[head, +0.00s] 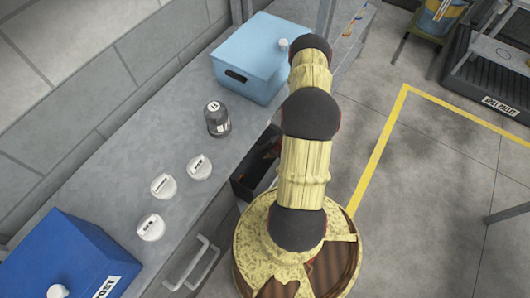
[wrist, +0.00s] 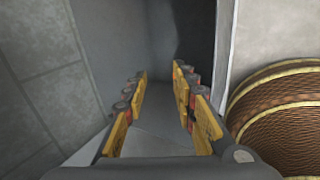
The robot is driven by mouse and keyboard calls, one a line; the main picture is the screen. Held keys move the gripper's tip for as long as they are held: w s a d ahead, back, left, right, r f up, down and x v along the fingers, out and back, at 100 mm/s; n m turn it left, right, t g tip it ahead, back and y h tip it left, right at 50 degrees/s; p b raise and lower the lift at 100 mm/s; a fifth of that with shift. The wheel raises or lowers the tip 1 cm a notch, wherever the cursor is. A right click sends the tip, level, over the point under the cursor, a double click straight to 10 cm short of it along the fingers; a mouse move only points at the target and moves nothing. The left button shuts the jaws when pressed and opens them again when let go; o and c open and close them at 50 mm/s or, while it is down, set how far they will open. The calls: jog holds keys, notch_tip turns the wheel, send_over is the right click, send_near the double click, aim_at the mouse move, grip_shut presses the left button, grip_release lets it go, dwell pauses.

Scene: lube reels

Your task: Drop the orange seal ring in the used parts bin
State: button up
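My gripper (wrist: 160,76) shows in the wrist view with its two yellow-padded fingers apart and nothing between them. It faces a grey, box-like recess with a dark strip at its upper right. In the head view my arm hides the gripper. I cannot make out the orange seal ring for sure in either view. A dark open drawer or bin (head: 243,189) stands at the counter's front, partly behind my arm, with small brownish-orange things inside that are too dim to tell. I cannot tell which container is the used parts bin.
The grey counter (head: 120,190) holds a light blue box (head: 245,55), a dark grey jar (head: 217,119), three white round caps (head: 200,168) and a dark blue labelled box (head: 65,255). A black pallet (head: 485,90) lies right. Floor beside the yellow line (head: 375,160) is clear.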

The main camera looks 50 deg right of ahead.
jog(key=v, duration=1.2)
dwell(1.0)
